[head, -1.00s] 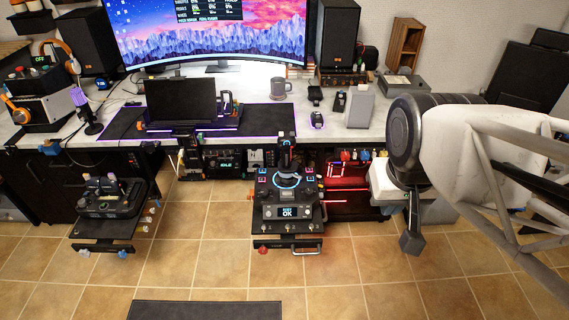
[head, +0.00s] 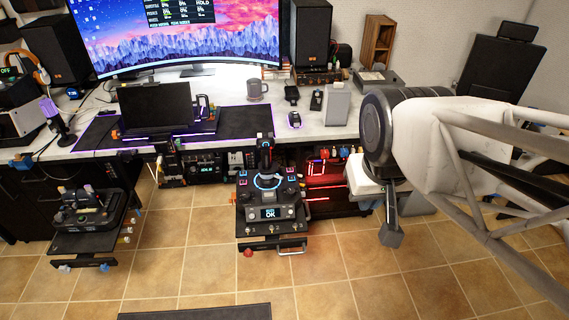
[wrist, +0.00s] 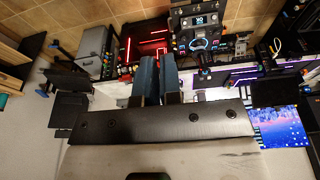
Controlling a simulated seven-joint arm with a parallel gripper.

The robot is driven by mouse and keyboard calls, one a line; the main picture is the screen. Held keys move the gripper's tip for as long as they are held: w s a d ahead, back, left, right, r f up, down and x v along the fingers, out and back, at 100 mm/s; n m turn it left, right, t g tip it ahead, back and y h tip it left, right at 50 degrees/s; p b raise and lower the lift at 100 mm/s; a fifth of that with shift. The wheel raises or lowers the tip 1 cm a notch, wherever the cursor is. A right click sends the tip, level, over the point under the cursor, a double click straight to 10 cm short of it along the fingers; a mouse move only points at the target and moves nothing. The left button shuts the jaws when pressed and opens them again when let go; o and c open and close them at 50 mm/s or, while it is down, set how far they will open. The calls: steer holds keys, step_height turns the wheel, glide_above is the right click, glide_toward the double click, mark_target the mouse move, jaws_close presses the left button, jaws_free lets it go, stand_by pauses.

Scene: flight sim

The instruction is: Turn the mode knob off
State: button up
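I cannot tell which control is the mode knob; the labels are too small to read. Small knobs show on several panels: a row of coloured knobs (head: 330,151) above the red-lit bay, and a red knob (head: 248,252) on the front of the joystick console (head: 270,213). My gripper (head: 391,237) points down at the right of the console, apart from it, in front of the desk. In the wrist view its two blue-grey fingers (wrist: 159,78) lie close together with nothing seen between them. The console also shows in the wrist view (wrist: 200,42), beyond the fingertips.
The red-lit bay (head: 322,180) is under the desk, between console and arm. A second control stand (head: 90,235) is at the left. The desk (head: 340,118) carries a laptop (head: 155,108), mug (head: 257,91), monitor (head: 180,40) and speakers. The tiled floor in front is mostly clear.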

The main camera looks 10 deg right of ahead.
steer(key=o, duration=0.5)
steer(key=shift+w, duration=0.2)
steer(key=shift+o, duration=1.1)
steer(key=shift+w, duration=0.3)
steer(key=shift+o, duration=1.2)
steer(key=w+a+f+m, duration=0.1)
steer(key=w+f+m, duration=0.2)
steer(key=w, duration=1.2)
steer(key=shift+w+f+g, duration=0.3)
steer(key=shift+w+g, duration=0.1)
steer(key=m+g, duration=0.2)
steer(key=m, duration=0.6)
glide_above(291, 191)
step_height(291, 191, down, 38)
steer(key=shift+s+r, duration=0.1)
steer(key=shift+r, duration=0.1)
steer(key=shift+f, duration=0.35)
steer(key=shift+f, duration=0.15)
steer(key=shift+f, duration=3.7)
